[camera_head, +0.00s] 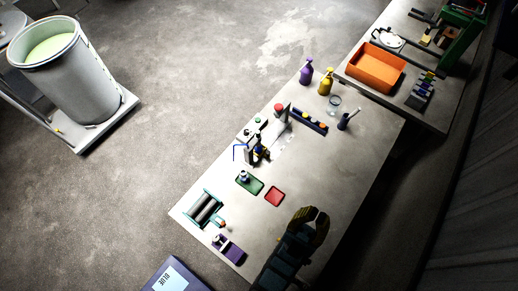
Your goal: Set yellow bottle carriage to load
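A yellow spray bottle (325,82) stands upright near the table's far edge. I cannot pick out a bottle carriage for certain or tell its setting. A small upright apparatus (252,143) with white blocks, a blue hooked piece and dark parts stands at the table's left edge. A dark rail with several small coloured pieces (310,120) lies behind it to the right. My gripper (313,210) is above the front right of the table, with its two dark yellowish fingers apart and nothing seen between them. It is clear of the bottle and the apparatus.
A green tray (256,187), a red tray (275,196), a roller device (206,208) and a purple item (229,246) lie at the front left. An orange bin (376,68) stands on the far table. The table's middle right is bare.

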